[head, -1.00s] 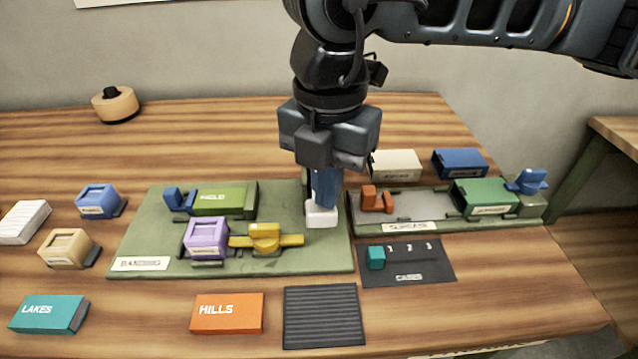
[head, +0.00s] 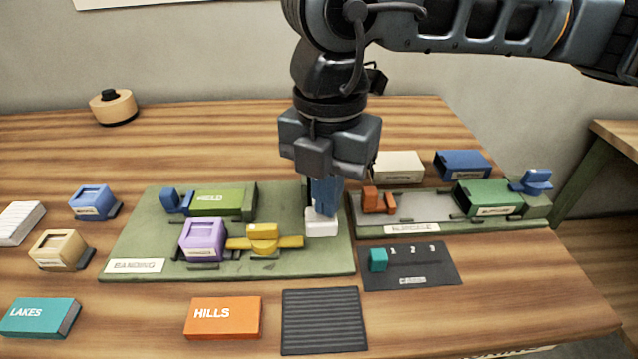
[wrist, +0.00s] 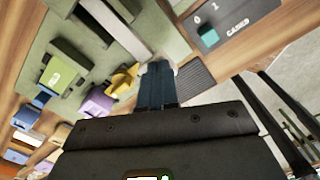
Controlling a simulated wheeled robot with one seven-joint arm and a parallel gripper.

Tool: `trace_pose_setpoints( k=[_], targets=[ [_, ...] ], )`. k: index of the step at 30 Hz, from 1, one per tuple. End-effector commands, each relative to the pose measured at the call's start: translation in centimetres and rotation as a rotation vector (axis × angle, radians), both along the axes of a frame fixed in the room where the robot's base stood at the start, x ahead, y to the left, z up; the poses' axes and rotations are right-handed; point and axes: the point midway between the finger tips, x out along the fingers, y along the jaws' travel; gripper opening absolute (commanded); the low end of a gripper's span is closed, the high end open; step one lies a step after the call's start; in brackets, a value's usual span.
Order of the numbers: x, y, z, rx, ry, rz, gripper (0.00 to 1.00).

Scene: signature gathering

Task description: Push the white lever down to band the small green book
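The small green book (head: 210,202) lies at the back of the green banding board (head: 150,245), between a blue block and a dark green stop; it also shows in the wrist view (wrist: 62,73). The white lever (head: 321,227) is a white block at the board's right end. My gripper (head: 322,211) points down with its blue fingers together, their tips at the top of the lever and seeming to touch it. The wrist view shows the closed fingers (wrist: 157,85) side by side, with white showing around the tips. What lies under the lever is hidden.
A yellow slide (head: 263,240) and a purple block (head: 203,240) stand left of the lever. The slipcase fixture (head: 410,228), with an orange block and a green book, is close on the right. A dark numbered panel (head: 430,270) and ribbed mat (head: 323,320) lie in front.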

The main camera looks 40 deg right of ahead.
Motion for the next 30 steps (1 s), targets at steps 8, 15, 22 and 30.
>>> trace_pose_setpoints(
  k=[8, 15, 22, 30],
  targets=[
    [0.0, 0.0, -0.5, -0.001, 0.0, -0.001, 0.0],
    [0.0, 0.0, -0.9, -0.001, 0.0, -0.001, 0.0],
    [0.0, 0.0, -1.3, -0.001, 0.0, -0.001, 0.0],
    [0.0, 0.0, -1.7, -0.001, 0.0, -0.001, 0.0]
  ],
)
